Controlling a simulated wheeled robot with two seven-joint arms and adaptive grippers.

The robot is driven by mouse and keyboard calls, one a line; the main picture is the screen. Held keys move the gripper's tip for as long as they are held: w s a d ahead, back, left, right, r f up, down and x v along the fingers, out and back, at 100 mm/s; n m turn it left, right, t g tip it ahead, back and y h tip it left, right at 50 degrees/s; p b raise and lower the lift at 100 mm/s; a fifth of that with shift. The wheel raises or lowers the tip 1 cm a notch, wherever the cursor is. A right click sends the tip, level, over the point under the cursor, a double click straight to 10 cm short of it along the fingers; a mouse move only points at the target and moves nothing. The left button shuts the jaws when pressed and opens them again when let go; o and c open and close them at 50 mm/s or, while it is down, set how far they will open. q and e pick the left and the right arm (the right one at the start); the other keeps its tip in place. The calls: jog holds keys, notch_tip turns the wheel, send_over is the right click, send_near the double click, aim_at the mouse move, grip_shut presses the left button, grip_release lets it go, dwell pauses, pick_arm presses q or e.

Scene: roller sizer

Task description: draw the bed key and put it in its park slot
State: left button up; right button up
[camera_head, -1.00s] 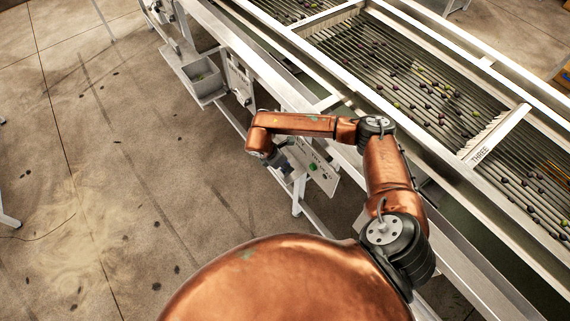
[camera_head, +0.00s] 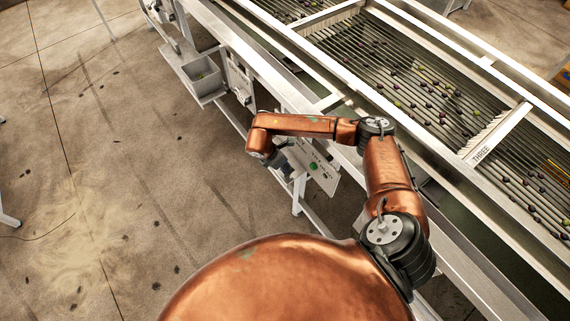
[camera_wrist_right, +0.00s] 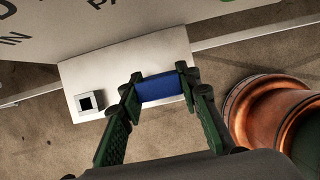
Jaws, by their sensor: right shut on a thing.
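The bed key shows as a blue handle (camera_wrist_right: 160,88) in the right wrist view. My right gripper (camera_wrist_right: 162,80) has its green-padded fingers on both sides of this handle and is shut on it. The handle lies in front of a pale plate (camera_wrist_right: 120,65); I cannot tell whether the key's far end is in a hole there. To its left on the plate is a small square block with a dark square hole (camera_wrist_right: 90,102), empty. In the head view my right wrist hangs beside the lettered panel (camera_head: 318,168), and the fingers are hidden. My left gripper is out of view.
The roller sizer (camera_head: 440,75) with scattered olives runs diagonally along the right. A grey bin (camera_head: 200,77) hangs on its near side. A machine leg (camera_head: 298,194) stands just below the panel. The floor at left is open.

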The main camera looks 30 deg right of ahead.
jog(key=shift+f+b, duration=0.5)
jog(key=shift+f, duration=0.45)
jog(key=o, duration=1)
jog(key=shift+c, duration=0.2)
jog(key=v, duration=1.2)
jog(key=shift+d, duration=0.1)
